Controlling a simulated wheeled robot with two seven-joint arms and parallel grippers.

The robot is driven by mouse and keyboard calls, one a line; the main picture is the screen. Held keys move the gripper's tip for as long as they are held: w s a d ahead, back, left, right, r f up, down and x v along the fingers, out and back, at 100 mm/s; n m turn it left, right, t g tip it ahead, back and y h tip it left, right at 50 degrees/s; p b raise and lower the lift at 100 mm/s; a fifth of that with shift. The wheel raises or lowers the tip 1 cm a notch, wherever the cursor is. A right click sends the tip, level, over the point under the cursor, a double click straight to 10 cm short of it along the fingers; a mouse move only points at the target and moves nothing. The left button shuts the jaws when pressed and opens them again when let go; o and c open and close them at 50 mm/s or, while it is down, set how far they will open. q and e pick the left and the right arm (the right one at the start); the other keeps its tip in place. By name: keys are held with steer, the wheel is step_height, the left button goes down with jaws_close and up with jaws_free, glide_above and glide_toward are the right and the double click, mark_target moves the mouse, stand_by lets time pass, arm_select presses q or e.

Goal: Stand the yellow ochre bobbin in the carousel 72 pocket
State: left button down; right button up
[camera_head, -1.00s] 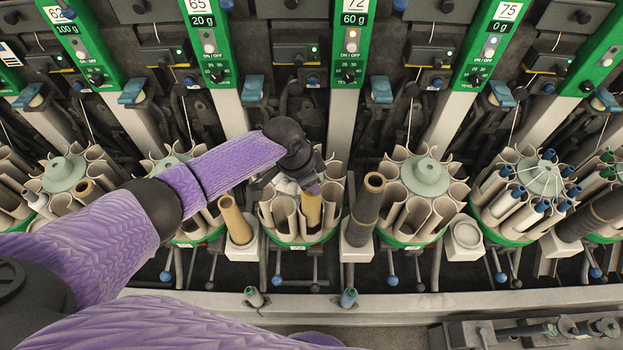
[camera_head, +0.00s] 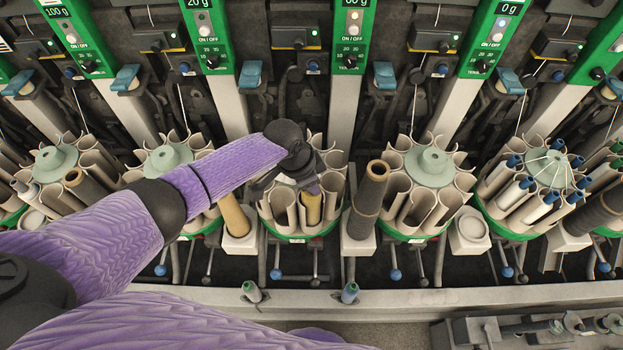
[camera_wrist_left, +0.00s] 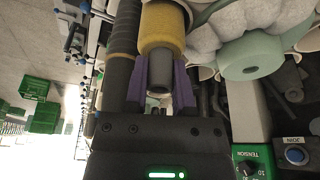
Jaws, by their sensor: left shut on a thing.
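The yellow ochre bobbin (camera_head: 313,208) is upright at a front pocket of the carousel (camera_head: 279,234) in the middle of the head view. Its lower end seems to be inside that pocket; how deep is hidden. My left gripper (camera_head: 313,188) is above it, shut on its narrow grey top end. In the left wrist view the purple fingers (camera_wrist_left: 160,83) are on both sides of that grey end, and the yellow winding (camera_wrist_left: 162,28) is beyond them. The number 72 is out of the picture now. My right gripper is not in view.
A dark bobbin (camera_head: 367,198) stands on a pale block to the right of this carousel. A tan tube (camera_head: 234,215) stands on another block to the left. A neighbouring carousel (camera_head: 430,165) has several empty pockets. A pale rail (camera_head: 420,301) runs along the front.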

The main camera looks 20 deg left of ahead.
arm_select(q)
steer(key=shift+f+b, duration=0.8)
steer(key=shift+f, duration=0.25)
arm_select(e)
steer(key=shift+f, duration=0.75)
arm_select(q)
steer(key=shift+c, duration=1.9)
jaws_free()
steer(key=p+v, duration=0.4)
steer(key=v, duration=0.6)
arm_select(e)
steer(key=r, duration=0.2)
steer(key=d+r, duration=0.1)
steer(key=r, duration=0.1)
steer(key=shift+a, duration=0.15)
